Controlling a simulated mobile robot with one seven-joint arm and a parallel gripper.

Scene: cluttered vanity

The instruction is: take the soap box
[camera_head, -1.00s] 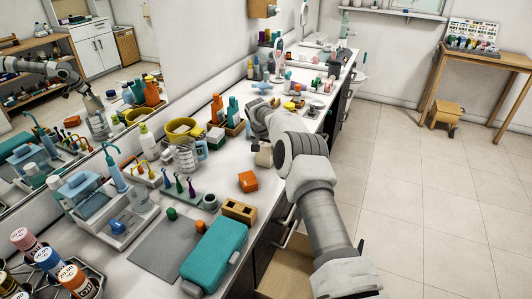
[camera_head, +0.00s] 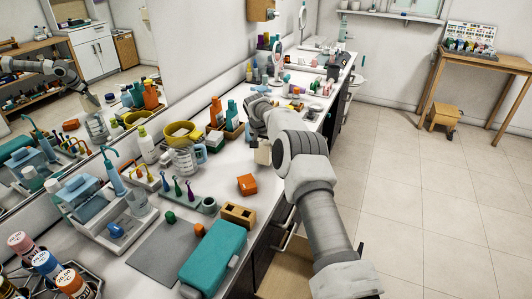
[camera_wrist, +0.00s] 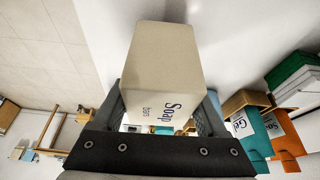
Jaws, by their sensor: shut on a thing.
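The soap box (camera_wrist: 160,65) is a cream box with dark "Soap" lettering, seen large in the wrist view. My gripper (camera_wrist: 164,108) is shut on it, with one dark finger on either side. In the head view the soap box (camera_head: 264,153) shows as a small pale block below my gripper (camera_head: 262,138), above the counter near its front edge. My wrist hides part of it there. I cannot tell how large the gap under it is.
An orange box (camera_head: 247,184), a wooden holder (camera_head: 238,214) and a teal case (camera_head: 213,258) lie on the white counter nearer me. A yellow bowl (camera_head: 181,133) and a clear jug (camera_head: 187,158) stand left of my gripper. The floor at right is open.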

